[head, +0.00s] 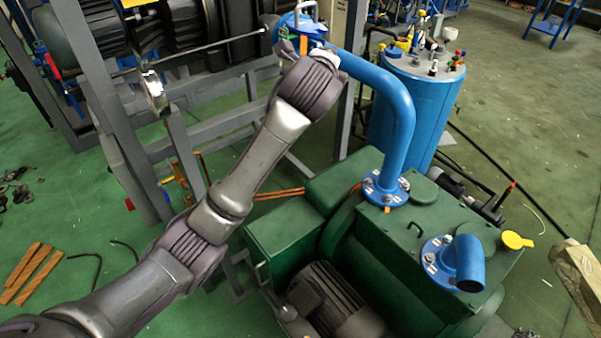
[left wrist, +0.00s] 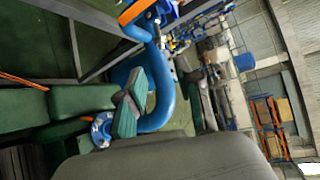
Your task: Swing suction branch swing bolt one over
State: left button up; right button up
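The blue suction pipe (head: 390,85) rises from a bolted flange (head: 385,188) on the green pump and bends back to a blue fitting (head: 300,22) at the upper middle. Its bend (left wrist: 165,95) also shows in the left wrist view. My left arm reaches up to this fitting. My left gripper (head: 303,45) is beside it, mostly hidden behind my wrist. In the left wrist view, two green fingers (left wrist: 141,95) stand apart in front of the pipe, with nothing seen held between them. The swing bolts are too small or hidden to make out.
The green pump (head: 400,260) fills the lower middle, with an open blue elbow (head: 467,262) and a yellow cap (head: 516,240). A blue tank (head: 415,105) stands behind the pipe. A grey frame (head: 100,100) is on the left.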

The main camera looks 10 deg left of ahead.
pick_arm(q)
jog(key=a+f+n+g, duration=0.2)
jog(key=f, duration=1.3)
jog(key=a+f+n+g, duration=0.2)
jog(key=a+f+n, duration=0.1)
jog(key=f, duration=1.2)
jog(key=shift+s+n, duration=0.15)
jog(key=shift+n, duration=0.15)
jog(key=d+r+n+t+y+b, duration=0.1)
jog(key=d+r+t+b, duration=0.15)
jog(key=r+b, duration=0.45)
jog(key=w+d+r+n+t+y+b, duration=0.1)
jog(key=d+r+t+b, duration=0.1)
jog(key=r+t+b, duration=0.45)
jog(key=d+r+n+t+y+b, duration=0.1)
jog(key=d+r+b, duration=0.25)
jog(key=r, duration=0.65)
jog(key=x, duration=1.3)
jog(key=shift+w+a+f, duration=0.1)
jog(key=shift+a+f, duration=0.1)
jog(key=shift+a, duration=0.1)
jog(key=shift+c, duration=0.2)
grip_shut()
